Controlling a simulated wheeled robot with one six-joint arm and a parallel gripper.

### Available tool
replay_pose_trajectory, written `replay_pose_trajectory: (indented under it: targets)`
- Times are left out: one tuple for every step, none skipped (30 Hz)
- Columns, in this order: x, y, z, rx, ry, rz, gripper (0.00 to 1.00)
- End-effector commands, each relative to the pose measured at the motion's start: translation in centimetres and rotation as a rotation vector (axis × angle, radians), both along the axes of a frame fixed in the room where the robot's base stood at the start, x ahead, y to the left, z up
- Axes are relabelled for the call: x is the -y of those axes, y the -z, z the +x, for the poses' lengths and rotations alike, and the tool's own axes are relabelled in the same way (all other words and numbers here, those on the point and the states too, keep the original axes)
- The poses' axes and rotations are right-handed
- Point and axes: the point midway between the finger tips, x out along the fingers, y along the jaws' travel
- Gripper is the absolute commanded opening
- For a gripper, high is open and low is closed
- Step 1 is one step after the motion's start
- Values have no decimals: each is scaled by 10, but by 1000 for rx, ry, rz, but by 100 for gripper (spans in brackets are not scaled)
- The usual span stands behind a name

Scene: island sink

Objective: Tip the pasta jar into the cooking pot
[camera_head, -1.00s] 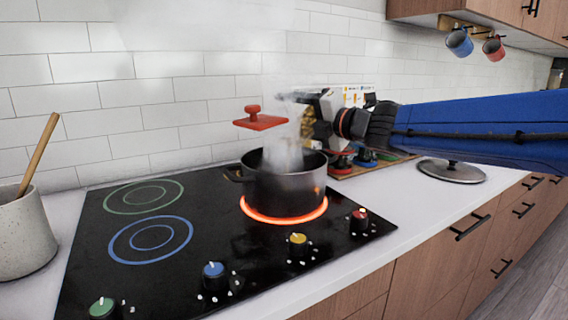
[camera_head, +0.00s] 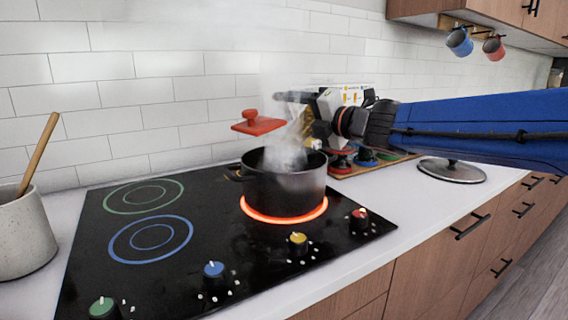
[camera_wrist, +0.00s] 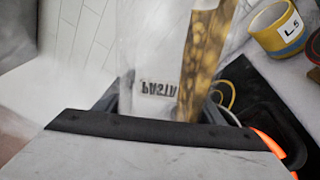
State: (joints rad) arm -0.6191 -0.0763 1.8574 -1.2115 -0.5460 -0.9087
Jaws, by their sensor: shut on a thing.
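The black cooking pot (camera_head: 287,190) stands on the glowing orange burner, with steam rising from it. My gripper (camera_head: 306,118) is above the pot's back right rim in the head view. It is shut on the pasta jar, a clear jar marked PASTA (camera_wrist: 158,88) in the wrist view, where the lettering looks flipped. Yellow pasta (camera_wrist: 202,60) lies along the jar's right side. In the head view only a little yellow shows at the gripper; steam veils the jar's outline. A red square lid with a knob (camera_head: 257,125) is in the air left of the gripper; what holds it is unclear.
The black cooktop (camera_head: 150,275) has colored knobs along its front. A stone crock (camera_head: 22,240) with a wooden spoon stands at left. A round lid (camera_head: 451,173) and a board with colored items (camera_head: 366,158) lie at right. A yellow cup (camera_wrist: 277,28) shows in the wrist view.

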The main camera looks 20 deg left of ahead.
Motion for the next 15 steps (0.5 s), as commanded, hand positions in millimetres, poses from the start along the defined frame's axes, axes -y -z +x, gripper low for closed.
replay_pose_trajectory:
  targets:
    - [0,-1,-1,4,-1,0,21]
    - [0,-1,-1,7,-1,-1,21]
    - [0,-2,-1,9,0,-4,21]
    - [0,-2,-1,12,-1,-4,21]
    - [0,-2,-1,13,-1,-4,21]
    - [0,-2,-1,16,-1,-6,21]
    - [-1,-2,-2,18,0,-7,21]
    - [-1,-2,-2,19,0,-8,21]
    - [-1,-2,-2,22,-1,-9,21]
    - [-1,-2,-2,23,0,-10,21]
    - [-1,-2,-2,26,0,-11,21]
    - [-1,-2,-2,27,0,-12,21]
    - [-1,-3,-2,29,0,-13,21]
    - [-1,-3,-3,32,0,-14,21]
    - [-1,-3,-3,35,0,-16,21]
